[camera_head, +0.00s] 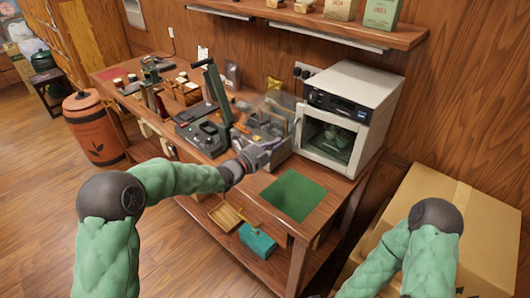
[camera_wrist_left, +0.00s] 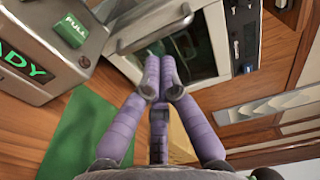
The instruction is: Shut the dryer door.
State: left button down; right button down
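The dryer (camera_head: 375,92) is a cream box with a dark control panel at the right end of the bench. Its door (camera_head: 327,165) has a pale frame and a window, with a dark interior showing behind. The door looks slightly ajar, but the gap is hard to judge. In the left wrist view the door's handle bar (camera_wrist_left: 139,36) lies just beyond the fingertips. My left gripper (camera_head: 277,146) is in front of the dryer's left side, its purple fingers (camera_wrist_left: 159,62) brought together with nothing seen between them. Contact with the door cannot be told. My right gripper is out of view.
A green mat (camera_head: 293,195) lies on the bench in front of the dryer. A grey press (camera_head: 203,135) and a clear-covered tray stand left of it. A cardboard box (camera_head: 455,215) is at the right. A shelf (camera_head: 330,27) hangs above.

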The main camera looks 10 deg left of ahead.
pick_arm(q)
jog(key=b+x, duration=0.1)
jog(key=x, duration=0.5)
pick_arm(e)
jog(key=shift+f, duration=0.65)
pick_arm(q)
jog(key=shift+w, duration=0.1)
